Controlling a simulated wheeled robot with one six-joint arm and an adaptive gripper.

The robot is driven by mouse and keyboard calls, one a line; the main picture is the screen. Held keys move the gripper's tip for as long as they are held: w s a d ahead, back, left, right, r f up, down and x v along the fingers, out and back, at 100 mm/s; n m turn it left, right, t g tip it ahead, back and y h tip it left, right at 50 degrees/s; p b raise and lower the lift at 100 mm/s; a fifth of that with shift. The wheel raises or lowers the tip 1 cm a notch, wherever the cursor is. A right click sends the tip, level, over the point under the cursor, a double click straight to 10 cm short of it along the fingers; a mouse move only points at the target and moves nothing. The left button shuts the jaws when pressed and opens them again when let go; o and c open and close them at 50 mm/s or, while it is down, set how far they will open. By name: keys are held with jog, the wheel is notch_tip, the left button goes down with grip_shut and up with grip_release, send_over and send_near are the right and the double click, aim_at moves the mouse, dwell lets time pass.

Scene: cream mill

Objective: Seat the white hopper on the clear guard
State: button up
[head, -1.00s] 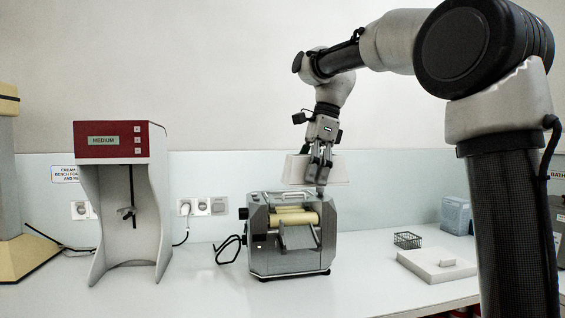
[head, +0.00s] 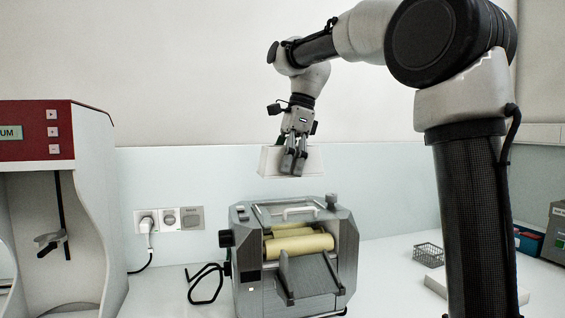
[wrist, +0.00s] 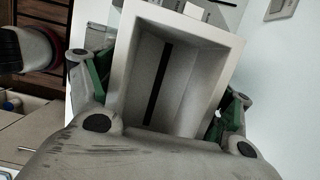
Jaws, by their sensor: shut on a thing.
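A gap shows between the hopper and the mill top in the head view. The clear guard is hard to make out; a pale handle-like piece (head: 300,212) shows on the mill top, above the yellow rollers (head: 300,245).
A red-topped white machine (head: 85,190) stands at the left. A wire basket (head: 428,254) and a white slab (head: 437,284) lie to the right. Bare bench shows between mill and basket.

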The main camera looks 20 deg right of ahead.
jog(key=shift+f, duration=3.5)
jog(key=shift+f, duration=0.65)
jog(key=o, duration=1.1)
jog(key=v, duration=1.2)
jog(key=shift+s, duration=0.1)
